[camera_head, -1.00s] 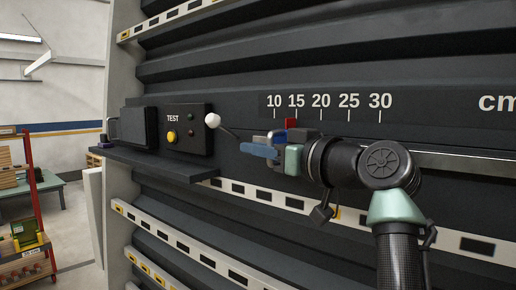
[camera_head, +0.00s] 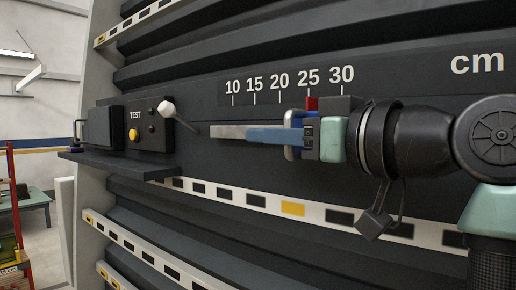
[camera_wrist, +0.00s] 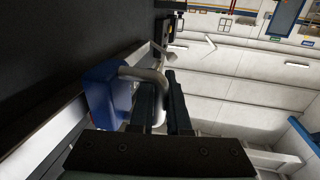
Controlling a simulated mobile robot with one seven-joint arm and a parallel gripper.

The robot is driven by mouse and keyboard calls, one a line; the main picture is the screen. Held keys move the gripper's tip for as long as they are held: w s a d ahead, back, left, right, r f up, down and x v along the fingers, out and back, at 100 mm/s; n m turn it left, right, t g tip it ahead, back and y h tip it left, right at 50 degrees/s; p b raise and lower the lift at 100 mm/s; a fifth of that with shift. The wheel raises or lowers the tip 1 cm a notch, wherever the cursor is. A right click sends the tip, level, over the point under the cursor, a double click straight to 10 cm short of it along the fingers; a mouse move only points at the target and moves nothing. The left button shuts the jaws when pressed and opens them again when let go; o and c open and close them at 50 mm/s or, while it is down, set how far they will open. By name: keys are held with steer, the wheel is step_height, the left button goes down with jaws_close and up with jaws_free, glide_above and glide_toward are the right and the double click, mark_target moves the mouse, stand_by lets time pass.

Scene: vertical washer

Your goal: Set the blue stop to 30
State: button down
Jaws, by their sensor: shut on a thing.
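The blue stop (camera_head: 293,118) sits on a grey rail (camera_head: 228,131) on the dark panel, under the printed scale. A red piece (camera_head: 311,103) by the stop is just below the 25 mark, left of 30. My gripper (camera_head: 258,135) reaches in from the right, its fingers pointing left along the rail. In the wrist view the stop is a blue block (camera_wrist: 103,96) with a bent grey handle (camera_wrist: 153,78). My gripper (camera_wrist: 160,88) is shut on this handle. My gripper hides part of the stop in the head view.
A TEST box (camera_head: 143,127) with a yellow button stands on a dark shelf (camera_head: 125,164) at left. A white-knobbed lever (camera_head: 168,110) sticks out right of it. A slotted light strip (camera_head: 270,205) runs below the rail. The rail's right side is behind my arm.

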mark_target(295, 154)
steer(key=shift+w+d+v, duration=0.15)
steer(key=shift+v, duration=0.75)
steer(key=shift+w+d+v, duration=0.1)
steer(key=shift+d+v, duration=0.05)
steer(key=shift+v, duration=0.75)
steer(key=c, duration=1.2)
jaws_free()
steer(key=shift+a+r, duration=0.1)
steer(key=shift+r, duration=0.05)
steer(key=shift+o, duration=0.2)
